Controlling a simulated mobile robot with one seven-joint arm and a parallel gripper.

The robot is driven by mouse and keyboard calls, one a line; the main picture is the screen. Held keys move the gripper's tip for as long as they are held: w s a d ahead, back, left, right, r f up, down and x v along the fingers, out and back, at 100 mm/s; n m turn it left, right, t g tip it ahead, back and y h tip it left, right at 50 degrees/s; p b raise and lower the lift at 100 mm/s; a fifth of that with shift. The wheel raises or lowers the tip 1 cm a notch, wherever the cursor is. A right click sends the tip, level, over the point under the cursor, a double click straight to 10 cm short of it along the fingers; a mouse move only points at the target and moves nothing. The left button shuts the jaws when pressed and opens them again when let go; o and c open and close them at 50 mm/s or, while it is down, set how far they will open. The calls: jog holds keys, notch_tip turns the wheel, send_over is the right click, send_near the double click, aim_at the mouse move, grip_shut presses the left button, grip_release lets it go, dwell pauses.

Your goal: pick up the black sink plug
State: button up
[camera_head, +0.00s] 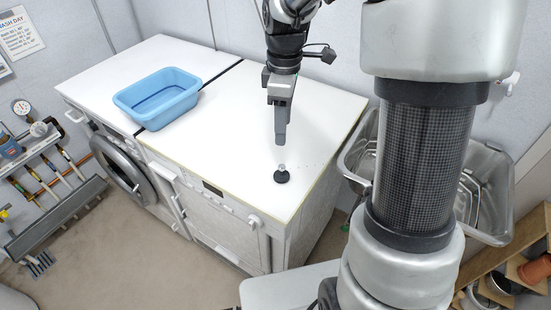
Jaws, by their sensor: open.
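The black sink plug (282,176) lies on the white top of the right-hand machine, near its front right corner. It is a small dark disc with a small pale piece standing up from its middle. My gripper (281,141) points down just above and behind the plug in the picture, apart from it and empty. The fingers are seen nearly edge-on, so the gap between them is hard to make out.
A blue tub (158,97) stands on the left part of the white worktop (225,115). A metal basin (487,195) is at the right, partly hidden behind my own arm. The worktop around the plug is clear.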

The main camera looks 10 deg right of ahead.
aim_at(282, 166)
notch_tip(282, 166, down, 16)
jog(key=shift+r+b, duration=0.1)
jog(key=shift+b, duration=0.45)
jog(key=c, duration=1)
